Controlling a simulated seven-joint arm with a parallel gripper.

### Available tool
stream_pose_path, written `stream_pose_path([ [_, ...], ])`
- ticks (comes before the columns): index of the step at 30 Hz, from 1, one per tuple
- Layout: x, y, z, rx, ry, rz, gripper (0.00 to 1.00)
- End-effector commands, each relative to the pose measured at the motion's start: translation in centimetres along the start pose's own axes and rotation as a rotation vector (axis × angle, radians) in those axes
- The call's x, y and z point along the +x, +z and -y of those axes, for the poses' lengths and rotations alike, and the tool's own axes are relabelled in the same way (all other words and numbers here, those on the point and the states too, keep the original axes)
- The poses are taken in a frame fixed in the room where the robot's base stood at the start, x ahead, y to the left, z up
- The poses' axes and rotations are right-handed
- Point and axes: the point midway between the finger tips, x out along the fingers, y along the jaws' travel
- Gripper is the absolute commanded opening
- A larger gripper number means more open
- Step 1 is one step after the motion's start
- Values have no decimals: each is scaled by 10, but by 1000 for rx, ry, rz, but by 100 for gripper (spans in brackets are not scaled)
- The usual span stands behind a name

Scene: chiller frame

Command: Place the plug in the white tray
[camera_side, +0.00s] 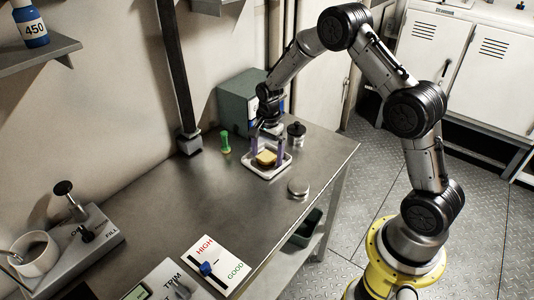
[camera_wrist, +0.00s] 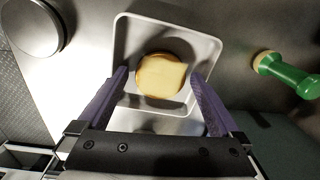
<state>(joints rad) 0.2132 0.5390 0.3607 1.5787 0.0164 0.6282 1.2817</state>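The white tray (camera_side: 285,163) lies on the steel bench. In the wrist view the white tray (camera_wrist: 207,50) holds a round tan piece with a pale yellow square (camera_wrist: 162,78) on top. A green peg-like piece with a tan end, which looks like the plug (camera_side: 226,143), stands on the bench left of the tray. In the wrist view the plug (camera_wrist: 290,74) is right of the tray, outside it. My gripper (camera_side: 266,147) points down over the tray. Its purple fingers (camera_wrist: 158,74) are open either side of the tan piece, with gaps visible.
A black-lidded jar (camera_side: 296,134) stands behind the tray, and a grey-green box (camera_side: 236,100) behind my gripper. A round metal lid (camera_side: 298,188) lies near the bench's right edge. A dark post (camera_side: 180,70) rises at the back. The bench middle is clear.

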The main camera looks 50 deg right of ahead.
Motion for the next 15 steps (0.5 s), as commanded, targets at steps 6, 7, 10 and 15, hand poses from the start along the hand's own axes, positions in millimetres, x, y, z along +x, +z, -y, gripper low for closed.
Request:
stream_pose_path([
  [6,-6,0,0,0,-1,0,100],
  [7,-8,0,0,0,-1,0,100],
  [10,-23,0,1,0,-4,-1,100],
  [15,-59,0,1,0,-7,-2,100],
])
